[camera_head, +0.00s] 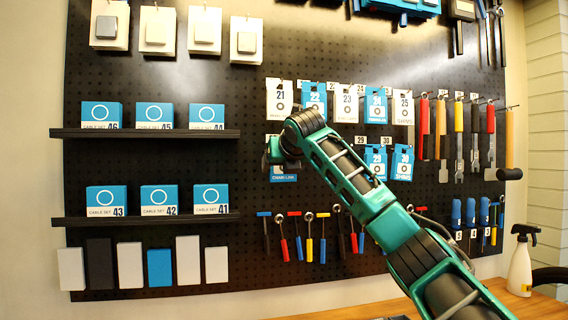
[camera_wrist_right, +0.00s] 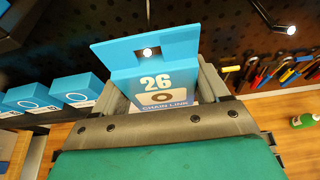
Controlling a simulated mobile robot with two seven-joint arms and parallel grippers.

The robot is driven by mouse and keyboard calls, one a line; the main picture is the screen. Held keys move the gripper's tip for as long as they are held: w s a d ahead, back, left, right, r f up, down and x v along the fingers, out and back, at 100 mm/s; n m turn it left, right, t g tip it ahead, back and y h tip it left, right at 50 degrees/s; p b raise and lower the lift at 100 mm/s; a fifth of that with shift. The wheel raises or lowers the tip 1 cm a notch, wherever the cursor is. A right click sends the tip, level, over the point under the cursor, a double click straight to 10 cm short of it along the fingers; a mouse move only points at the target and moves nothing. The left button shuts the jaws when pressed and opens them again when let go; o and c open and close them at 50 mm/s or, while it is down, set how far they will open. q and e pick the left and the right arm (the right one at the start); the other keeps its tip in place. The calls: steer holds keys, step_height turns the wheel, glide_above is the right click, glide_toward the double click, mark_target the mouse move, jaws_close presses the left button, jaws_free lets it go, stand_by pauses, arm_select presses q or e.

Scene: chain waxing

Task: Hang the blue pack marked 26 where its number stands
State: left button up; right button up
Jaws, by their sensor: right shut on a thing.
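The blue pack marked 26 (camera_wrist_right: 155,85) fills the middle of the right wrist view, with "CHAIN LINK" on its front and a slot in its top tab. A bright peg tip (camera_wrist_right: 148,52) shows at that slot; I cannot tell how far it passes through. My right gripper (camera_wrist_right: 168,98) is shut on the pack, one finger on each side. In the head view my right gripper (camera_head: 274,152) is at the pegboard below pack 21 (camera_head: 279,101), and the lower part of pack 26 (camera_head: 284,177) shows beneath it. My left gripper is not in view.
Packs 22 (camera_head: 313,97), 23 (camera_head: 346,104), 24 (camera_head: 376,106) and 25 (camera_head: 403,108) hang in the upper row. Packs 29 (camera_head: 376,163) and 30 (camera_head: 403,163) hang lower right. Another peg (camera_wrist_right: 290,30) projects in the wrist view. Shelves (camera_head: 145,133) of cable boxes stand left; small tools (camera_head: 283,240) hang below.

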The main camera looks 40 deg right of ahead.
steer(key=shift+r+p+x, duration=0.15)
steer(key=shift+p+x, duration=0.05)
steer(key=shift+x, duration=0.6)
steer(key=shift+r+p+x, duration=0.15)
steer(key=shift+r+x, duration=0.05)
steer(key=shift+x, duration=0.65)
steer(key=shift+w+d, duration=0.1)
steer(key=shift+d, duration=0.05)
steer(key=o, duration=1.1)
steer(key=shift+c, duration=0.2)
